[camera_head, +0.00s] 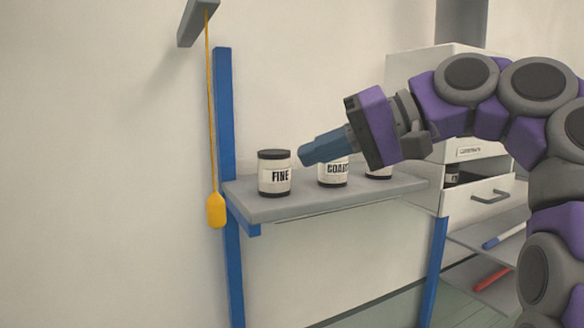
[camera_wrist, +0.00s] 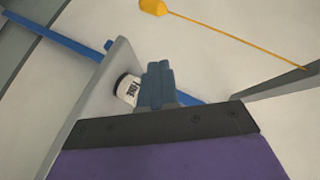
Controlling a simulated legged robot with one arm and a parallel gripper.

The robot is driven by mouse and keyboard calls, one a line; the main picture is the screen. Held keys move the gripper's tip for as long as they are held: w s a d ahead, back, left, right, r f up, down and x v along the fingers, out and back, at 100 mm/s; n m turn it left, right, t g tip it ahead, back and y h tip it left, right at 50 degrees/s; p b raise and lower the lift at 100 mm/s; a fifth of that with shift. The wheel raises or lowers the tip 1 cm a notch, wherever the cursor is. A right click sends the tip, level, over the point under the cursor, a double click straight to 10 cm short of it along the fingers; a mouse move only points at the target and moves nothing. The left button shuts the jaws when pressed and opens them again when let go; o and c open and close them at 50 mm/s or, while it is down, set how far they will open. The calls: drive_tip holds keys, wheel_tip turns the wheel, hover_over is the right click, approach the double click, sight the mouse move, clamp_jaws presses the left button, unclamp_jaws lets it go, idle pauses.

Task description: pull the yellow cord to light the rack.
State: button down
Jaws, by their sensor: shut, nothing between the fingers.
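The yellow cord (camera_head: 209,110) hangs straight down from a grey bracket (camera_head: 198,20) at the upper left, with a yellow pull handle (camera_head: 216,210) at its lower end. The handle hangs beside the left blue post, around shelf height. In the wrist view the cord (camera_wrist: 225,38) runs across the top right and its handle (camera_wrist: 153,7) shows at the top edge. My gripper (camera_head: 304,156) is shut and empty, to the right of the cord and apart from it. It points left and hides part of the middle jar. Its blue fingers also show in the wrist view (camera_wrist: 157,68).
A grey shelf (camera_head: 290,208) on blue posts (camera_head: 226,130) holds a jar labelled FINE (camera_head: 274,174), a jar labelled COA… (camera_head: 333,175) and a third jar (camera_head: 378,173). A white cabinet (camera_head: 425,70) with an open drawer (camera_head: 485,197) stands right. Space left of the cord is clear.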

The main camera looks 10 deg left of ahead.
sight(216, 211)
drive_tip(key=s+f+b+x, duration=0.1)
drive_tip(key=b+x, duration=0.4)
drive_tip(key=x, duration=0.6)
drive_tip(key=shift+s+f, duration=0.25)
drive_tip(key=shift+s, duration=0.5)
